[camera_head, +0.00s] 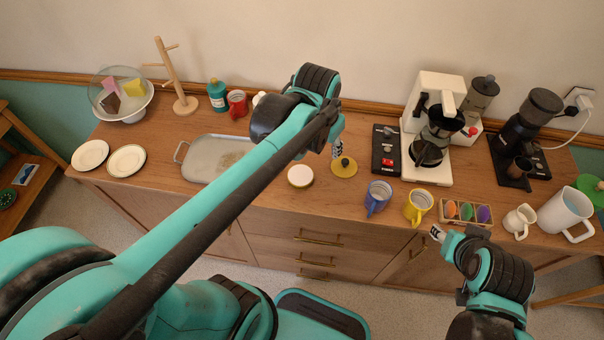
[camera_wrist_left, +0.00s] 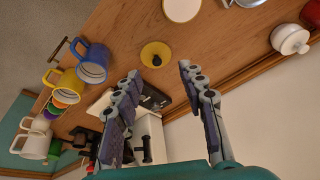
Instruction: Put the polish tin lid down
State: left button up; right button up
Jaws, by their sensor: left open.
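The polish tin lid, a yellow disc with a dark knob (camera_head: 344,167), lies on the wooden sideboard top. It also shows in the left wrist view (camera_wrist_left: 156,54), beyond the fingertips. The round tin (camera_head: 300,176), with a pale top, stands just left of it; part of it shows in the wrist view (camera_wrist_left: 182,8). My left gripper (camera_head: 338,148) is open and empty, close above the lid, with its fingers spread in the wrist view (camera_wrist_left: 160,70). My right gripper (camera_head: 438,233) is at the sideboard's front edge, below the yellow mug; its finger opening is unclear.
A blue mug (camera_head: 378,197) and a yellow mug (camera_head: 418,207) stand right of the lid near the front edge. A dark switch panel (camera_head: 386,150) and a coffee machine (camera_head: 410,125) stand behind. A grey tray (camera_head: 200,160) lies left of the tin.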

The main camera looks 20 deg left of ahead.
pick_arm(q)
jog(key=s+a+f+n+t, duration=0.2)
jog(key=s+n+t, duration=0.1)
jog(key=s, duration=0.7)
jog(key=shift+s+a+f+t, duration=0.15)
jog(key=shift+a+t, duration=0.15)
notch_tip(320, 180, down, 4)
jog(key=b, duration=0.3)
jog(key=shift+b, duration=0.4)
